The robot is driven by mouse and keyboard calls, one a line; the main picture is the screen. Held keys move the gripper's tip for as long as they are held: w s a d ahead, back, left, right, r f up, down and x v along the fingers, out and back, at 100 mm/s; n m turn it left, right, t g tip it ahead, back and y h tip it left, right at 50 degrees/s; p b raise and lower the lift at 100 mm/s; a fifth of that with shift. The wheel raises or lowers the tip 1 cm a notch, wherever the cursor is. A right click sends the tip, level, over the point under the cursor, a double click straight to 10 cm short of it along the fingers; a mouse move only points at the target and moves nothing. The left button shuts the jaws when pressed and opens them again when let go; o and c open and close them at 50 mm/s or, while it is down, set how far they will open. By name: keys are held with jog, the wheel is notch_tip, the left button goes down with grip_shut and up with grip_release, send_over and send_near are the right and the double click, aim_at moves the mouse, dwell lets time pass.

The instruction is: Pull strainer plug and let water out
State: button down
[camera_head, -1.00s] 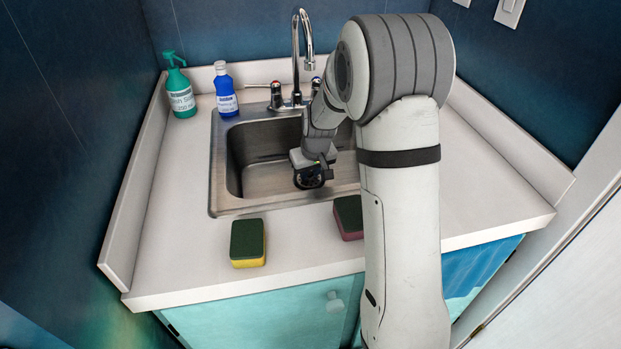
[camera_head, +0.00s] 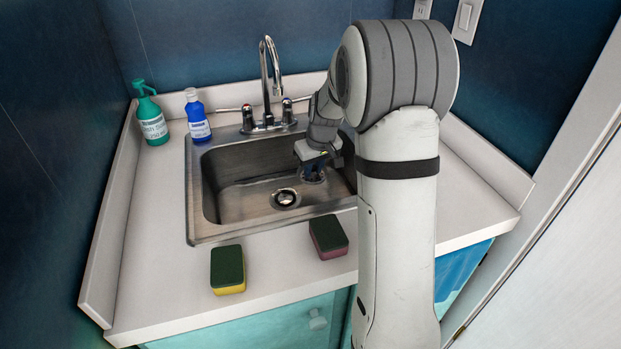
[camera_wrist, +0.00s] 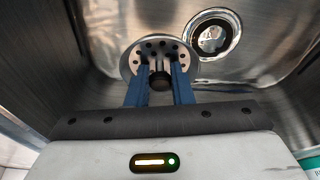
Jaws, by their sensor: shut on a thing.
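The strainer plug (camera_wrist: 133,62) is a round metal disc with holes and a dark knob. My gripper (camera_wrist: 160,78) is shut on its knob with two blue fingers, as the wrist view shows. The plug is off the drain (camera_wrist: 212,36), which lies uncovered beside it. In the head view my gripper (camera_head: 314,176) is inside the steel sink (camera_head: 232,190), right of and behind the open drain hole (camera_head: 285,198). The plug is small and partly hidden there. I cannot make out a water surface in the sink.
A chrome faucet (camera_head: 266,80) with two handles stands behind the sink. A green spray bottle (camera_head: 153,120) and a blue bottle (camera_head: 197,118) stand at the back left. Two sponges, one yellow (camera_head: 228,270) and one dark red (camera_head: 328,238), lie along the front counter.

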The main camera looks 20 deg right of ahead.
notch_tip(320, 180, up, 8)
jog(key=shift+f+p, duration=0.2)
jog(key=shift+p, duration=0.45)
notch_tip(320, 180, up, 4)
jog(key=p, duration=0.3)
jog(key=shift+r, duration=0.1)
dwell(5.3)
